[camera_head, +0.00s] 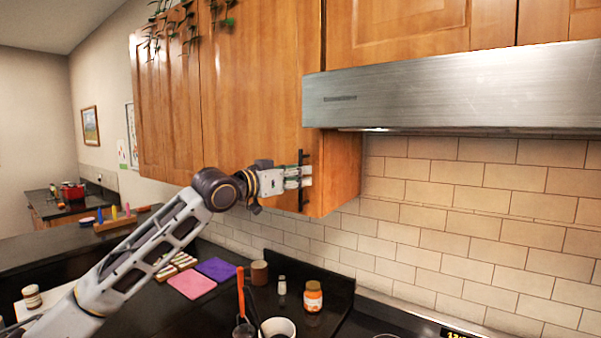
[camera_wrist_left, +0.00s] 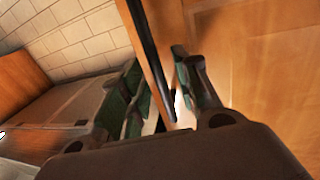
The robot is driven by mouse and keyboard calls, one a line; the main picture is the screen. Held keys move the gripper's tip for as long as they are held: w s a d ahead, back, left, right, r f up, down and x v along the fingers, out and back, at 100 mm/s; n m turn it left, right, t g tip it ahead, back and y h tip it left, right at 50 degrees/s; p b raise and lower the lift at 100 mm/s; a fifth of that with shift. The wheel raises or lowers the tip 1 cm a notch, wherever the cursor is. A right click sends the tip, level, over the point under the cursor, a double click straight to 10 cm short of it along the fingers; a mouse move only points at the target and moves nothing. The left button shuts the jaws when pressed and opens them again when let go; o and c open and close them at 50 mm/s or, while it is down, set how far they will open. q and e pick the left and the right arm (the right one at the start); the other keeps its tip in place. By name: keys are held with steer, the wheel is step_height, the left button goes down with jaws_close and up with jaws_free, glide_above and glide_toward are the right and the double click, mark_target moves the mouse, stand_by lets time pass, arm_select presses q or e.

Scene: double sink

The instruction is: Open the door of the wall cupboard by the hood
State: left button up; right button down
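The wall cupboard by the hood has a wooden door (camera_head: 250,85) that looks shut, with a dark vertical bar handle (camera_head: 302,200) near its lower right edge. My left gripper (camera_head: 303,177) is at the handle, reaching in from the left. In the left wrist view the handle (camera_wrist_left: 142,35) runs down between the two fingers of the gripper (camera_wrist_left: 157,85). The fingers are apart, with a gap visible beside the bar. Whether either finger touches the bar is hard to tell. My right gripper is in neither view.
The steel hood (camera_head: 450,95) juts out just right of the handle. Another cupboard door (camera_head: 165,100) is to the left, with a trailing plant (camera_head: 175,20) above. A jar (camera_head: 313,296), a cup (camera_head: 278,328) and utensils (camera_head: 241,290) stand on the dark counter below.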

arm_select(q)
steer(key=shift+w+d, duration=0.45)
steer(key=shift+d, duration=0.05)
steer(key=shift+c, duration=0.5)
jaws_close()
